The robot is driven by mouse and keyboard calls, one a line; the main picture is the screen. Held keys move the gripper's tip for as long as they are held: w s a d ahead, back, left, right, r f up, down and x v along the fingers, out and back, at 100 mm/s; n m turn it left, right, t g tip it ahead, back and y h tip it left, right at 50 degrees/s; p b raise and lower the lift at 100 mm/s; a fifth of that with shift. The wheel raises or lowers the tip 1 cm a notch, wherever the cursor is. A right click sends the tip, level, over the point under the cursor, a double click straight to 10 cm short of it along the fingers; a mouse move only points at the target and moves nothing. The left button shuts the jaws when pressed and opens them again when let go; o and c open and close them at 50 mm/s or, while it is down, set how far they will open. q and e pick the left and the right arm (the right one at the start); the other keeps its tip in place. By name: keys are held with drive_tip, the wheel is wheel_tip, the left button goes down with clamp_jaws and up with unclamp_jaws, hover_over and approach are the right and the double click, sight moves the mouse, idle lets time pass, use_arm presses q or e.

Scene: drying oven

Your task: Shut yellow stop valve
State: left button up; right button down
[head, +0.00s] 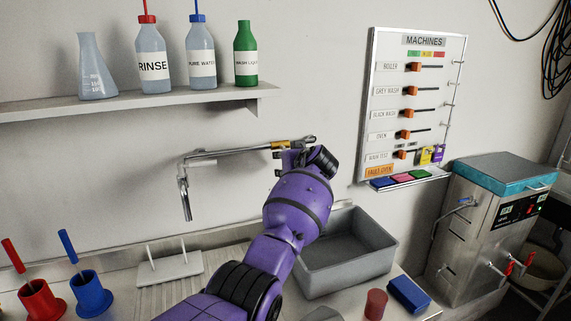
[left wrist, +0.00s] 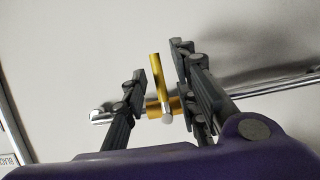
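The yellow stop valve (head: 281,144) sits on a metal wall pipe (head: 228,151) above the sink. In the left wrist view its yellow handle (left wrist: 156,70) shows between my fingers and looks roughly crosswise to the pipe. A pale round end shows at the bottom of the handle, in front of the yellow valve body (left wrist: 153,107). My left gripper (left wrist: 160,66) is open, with one finger on each side of the handle and gaps visible on both sides. In the head view my left gripper (head: 297,156) is at the pipe, partly hidden by its own wrist. My right gripper is not in view.
A grey sink basin (head: 345,265) lies below my left arm. A shelf (head: 150,101) with bottles and a flask is above left. A machines board (head: 413,105) hangs to the right, above a steel water bath (head: 485,235). Red (head: 42,303) and blue (head: 90,295) holders stand lower left.

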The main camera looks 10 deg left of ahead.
use_arm(q)
drive_tip(key=v, duration=1.2)
drive_tip(key=shift+f, duration=0.15)
